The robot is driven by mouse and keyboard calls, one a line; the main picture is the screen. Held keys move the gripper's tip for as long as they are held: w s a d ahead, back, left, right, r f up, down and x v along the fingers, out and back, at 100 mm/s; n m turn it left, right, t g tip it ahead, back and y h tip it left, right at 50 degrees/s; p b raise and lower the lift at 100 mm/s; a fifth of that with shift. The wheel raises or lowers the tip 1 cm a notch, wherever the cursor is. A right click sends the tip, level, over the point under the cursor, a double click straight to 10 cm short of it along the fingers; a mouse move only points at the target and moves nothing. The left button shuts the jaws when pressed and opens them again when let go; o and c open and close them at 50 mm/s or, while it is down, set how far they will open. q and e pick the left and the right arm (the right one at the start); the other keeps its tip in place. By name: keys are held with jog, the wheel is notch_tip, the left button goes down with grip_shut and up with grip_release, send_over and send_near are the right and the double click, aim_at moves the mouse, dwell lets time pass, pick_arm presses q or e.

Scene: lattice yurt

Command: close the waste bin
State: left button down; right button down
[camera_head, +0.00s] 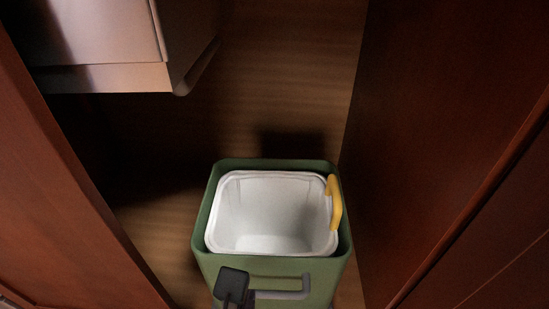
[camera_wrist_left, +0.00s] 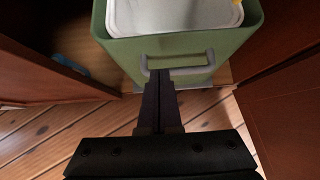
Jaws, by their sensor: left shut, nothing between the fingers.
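The waste bin (camera_head: 203,245) is a green open-topped box with a white inner bucket (camera_head: 268,215), which is empty. A yellow handle (camera_head: 335,203) sits at the bucket's right rim. A grey bar handle (camera_head: 283,293) is on the bin's front face. My left gripper (camera_head: 233,283) is shut and empty at the bin's front, by the left end of the bar. In the left wrist view the shut fingers (camera_wrist_left: 158,76) point at the bin's front face, overlapping the bar handle (camera_wrist_left: 180,62); whether they touch is unclear. My right gripper is in neither view.
Red-brown wooden panels stand to the left (camera_head: 60,170) and right (camera_head: 430,150) of the bin. A pale box-like unit (camera_head: 100,45) is at the upper left. The wooden floor of the recess (camera_head: 290,80) behind the bin is clear. Plank floor (camera_wrist_left: 60,130) lies in front.

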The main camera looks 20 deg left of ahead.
pick_arm(q)
jog(key=w, duration=0.1)
jog(key=w+a, duration=0.1)
jog(key=w, duration=0.1)
jog(key=w+b, duration=0.1)
jog(key=shift+w+a+f, duration=0.15)
jog(key=shift+w+f, duration=0.15)
jog(key=shift+f, duration=0.05)
jog(key=shift+w+a, duration=0.2)
jog(key=shift+w, duration=0.55)
jog(key=shift+w+a, duration=0.25)
jog(key=shift+w, duration=0.45)
jog(key=shift+w+a, duration=0.2)
jog(key=shift+w, duration=0.55)
